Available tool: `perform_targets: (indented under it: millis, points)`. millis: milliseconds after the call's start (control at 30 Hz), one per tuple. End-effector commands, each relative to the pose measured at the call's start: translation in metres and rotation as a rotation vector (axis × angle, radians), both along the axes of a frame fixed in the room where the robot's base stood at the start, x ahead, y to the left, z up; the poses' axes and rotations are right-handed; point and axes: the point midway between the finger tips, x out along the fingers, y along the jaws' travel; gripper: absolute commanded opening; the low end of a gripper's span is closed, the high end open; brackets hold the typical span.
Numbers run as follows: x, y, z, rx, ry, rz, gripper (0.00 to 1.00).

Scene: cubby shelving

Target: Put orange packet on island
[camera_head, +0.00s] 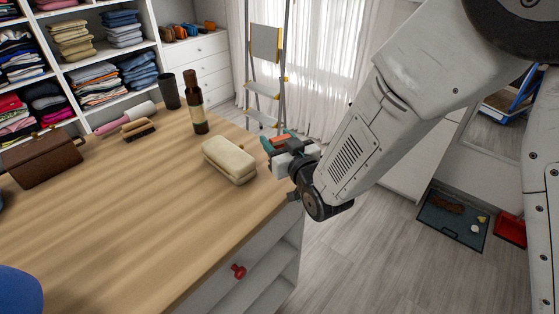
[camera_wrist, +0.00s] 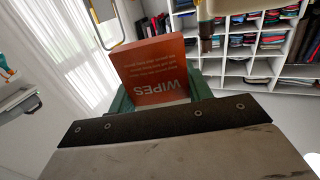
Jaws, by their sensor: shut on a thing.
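The orange packet (camera_wrist: 155,72), marked "WIPES", is held between the green fingers of my gripper (camera_wrist: 155,98) in the wrist view. In the head view my gripper (camera_head: 268,146) is at the right edge of the island, with a small strip of the orange packet (camera_head: 279,141) showing between its fingers. The island (camera_head: 130,210) has a light wooden top. The packet appears to be near the height of the top; I cannot tell whether it touches it.
A cream rounded case (camera_head: 229,160) lies just left of my gripper. The front middle of the top is clear. A stepladder (camera_head: 264,75) stands behind.

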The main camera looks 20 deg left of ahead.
Motion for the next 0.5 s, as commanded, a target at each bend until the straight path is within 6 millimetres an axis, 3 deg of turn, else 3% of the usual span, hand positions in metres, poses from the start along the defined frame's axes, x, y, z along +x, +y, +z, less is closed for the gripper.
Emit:
perform_targets:
  millis: [333,500]
  points:
    - [0.0,0.0,-0.045,-0.001,0.001,-0.001,0.27]
    - [0.0,-0.001,-0.052,0.002,-0.002,-0.001,0.27]
